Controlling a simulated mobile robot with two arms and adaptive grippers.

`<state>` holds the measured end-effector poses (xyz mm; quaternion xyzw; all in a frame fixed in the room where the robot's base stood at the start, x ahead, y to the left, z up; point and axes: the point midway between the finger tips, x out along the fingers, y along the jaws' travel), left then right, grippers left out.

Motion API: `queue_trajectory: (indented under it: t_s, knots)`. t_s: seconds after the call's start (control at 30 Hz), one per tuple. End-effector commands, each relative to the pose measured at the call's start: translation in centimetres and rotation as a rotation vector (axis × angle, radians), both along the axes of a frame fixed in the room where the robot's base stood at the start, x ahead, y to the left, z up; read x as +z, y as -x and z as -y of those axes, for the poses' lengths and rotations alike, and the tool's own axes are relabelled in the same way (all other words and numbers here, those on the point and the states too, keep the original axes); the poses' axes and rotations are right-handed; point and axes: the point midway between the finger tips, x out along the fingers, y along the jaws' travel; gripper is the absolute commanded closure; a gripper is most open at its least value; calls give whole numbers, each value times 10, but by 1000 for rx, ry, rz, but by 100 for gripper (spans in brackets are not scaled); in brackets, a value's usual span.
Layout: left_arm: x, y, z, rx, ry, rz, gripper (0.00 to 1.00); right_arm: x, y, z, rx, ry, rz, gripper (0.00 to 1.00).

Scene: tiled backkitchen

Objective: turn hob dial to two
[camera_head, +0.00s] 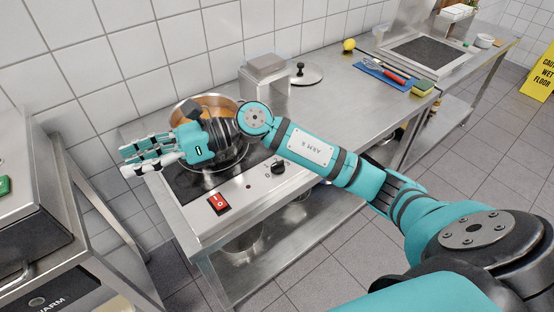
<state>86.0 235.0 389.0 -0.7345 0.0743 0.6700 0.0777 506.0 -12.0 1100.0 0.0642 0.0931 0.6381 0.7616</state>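The hob dial (278,167) is a black round knob on the steel front panel of the hob (184,183). Its pointer and number marks are too small to read. My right forearm passes above and behind the dial, which stays visible. My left gripper is not in view.
A pot (208,99) with orange contents stands on the hob, partly hidden by my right wrist. Behind are a steel box (266,68) and a lid (306,74). A blue mat (384,74) with utensils and a yellow-green sponge (422,88) lie right. The counter's middle is clear.

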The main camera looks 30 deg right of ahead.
Motion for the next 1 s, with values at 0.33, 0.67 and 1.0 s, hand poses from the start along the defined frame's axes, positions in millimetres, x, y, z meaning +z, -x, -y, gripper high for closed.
queue_trajectory:
  t_s: [0.33,0.67,1.0]
  knots:
    - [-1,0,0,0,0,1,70,-62,-41,218,308,1219,230,68]
    - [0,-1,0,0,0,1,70,-39,-31,313,376,1525,92,68]
    - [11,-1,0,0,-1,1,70,-101,-30,311,379,1521,91,68]
